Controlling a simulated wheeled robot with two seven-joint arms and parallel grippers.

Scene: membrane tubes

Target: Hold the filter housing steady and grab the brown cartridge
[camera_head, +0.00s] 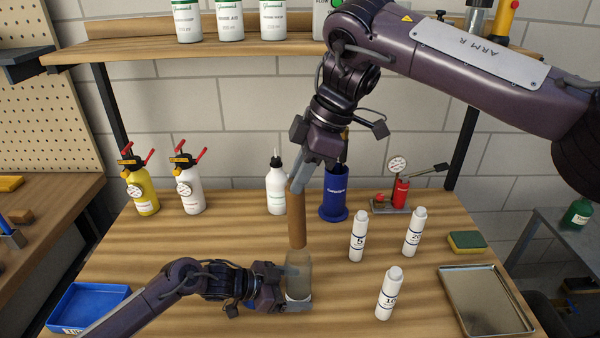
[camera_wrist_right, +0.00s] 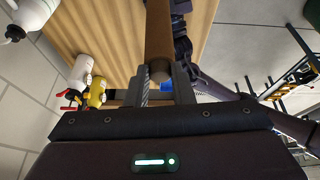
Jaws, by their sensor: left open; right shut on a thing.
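The brown cartridge (camera_head: 297,220) hangs upright, its top end in my right gripper (camera_head: 298,186). In the right wrist view the cartridge (camera_wrist_right: 159,35) is between the two fingers of the right gripper (camera_wrist_right: 161,82). The translucent grey filter housing (camera_head: 299,264) stands upright on the table directly below the cartridge, with a white band near its base. The cartridge's lower end is at the housing's mouth; I cannot tell whether it is still slightly inside. My left gripper (camera_head: 294,288) is open, its fingers beside the housing and partly hiding it.
White bottles (camera_head: 391,293) stand right of the housing. A blue cylinder (camera_head: 334,195), a gauge pump (camera_head: 401,190) and a white dropper bottle (camera_head: 276,190) stand behind. A metal tray (camera_head: 483,300) lies at right, a blue bin (camera_head: 88,306) at left. The left middle of the table is clear.

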